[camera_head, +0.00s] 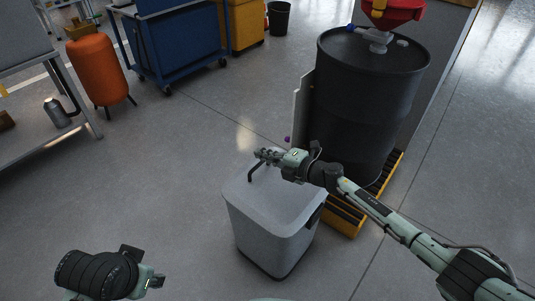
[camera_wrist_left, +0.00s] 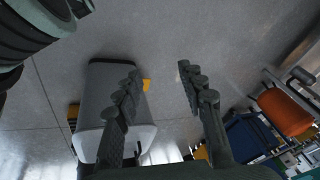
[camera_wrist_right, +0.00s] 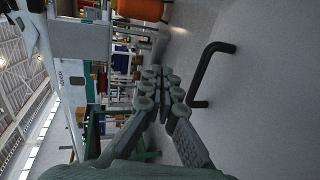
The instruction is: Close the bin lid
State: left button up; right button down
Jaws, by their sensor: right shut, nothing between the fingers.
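The light grey bin (camera_head: 268,240) stands upright on the floor in the middle of the head view. Its pale lid (camera_head: 285,203) lies across the top; I cannot tell whether it is fully flush with the rim. A black bent handle (camera_head: 252,174) rises at the lid's far left side and also shows in the right wrist view (camera_wrist_right: 207,70). My right gripper (camera_head: 264,155) is shut and empty, above the lid's far edge beside the handle; contact is unclear. My left gripper (camera_wrist_left: 158,72) is open and empty, low at the left, apart from the bin (camera_wrist_left: 100,95).
A black drum (camera_head: 365,105) with a red funnel (camera_head: 392,12) stands on a yellow-edged pallet close behind the bin, to the right. An orange tank (camera_head: 98,68), a blue cart (camera_head: 172,45) and a shelf are farther left. The floor left of the bin is clear.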

aim_at(260, 174)
jog(key=f, duration=0.1)
jog(key=f+b, duration=0.1)
jog(key=a, duration=0.1)
jog(key=shift+w+f+b, duration=0.3)
jog(key=shift+w+f, duration=0.05)
jog(key=shift+f, duration=0.05)
pick_arm(q)
jog(key=w+d+r+t+h, duration=0.1)
jog(key=w+d+t, duration=0.1)
jog(key=w+d, duration=0.1)
jog(key=w+d+r+m+t+h, duration=0.1)
jog(key=w+d+r+t, duration=0.1)
jog(key=w, duration=0.4)
jog(key=shift+d+r+t, duration=0.3)
jog(key=shift+d+t, duration=0.4)
jog(key=shift+d, duration=0.4)
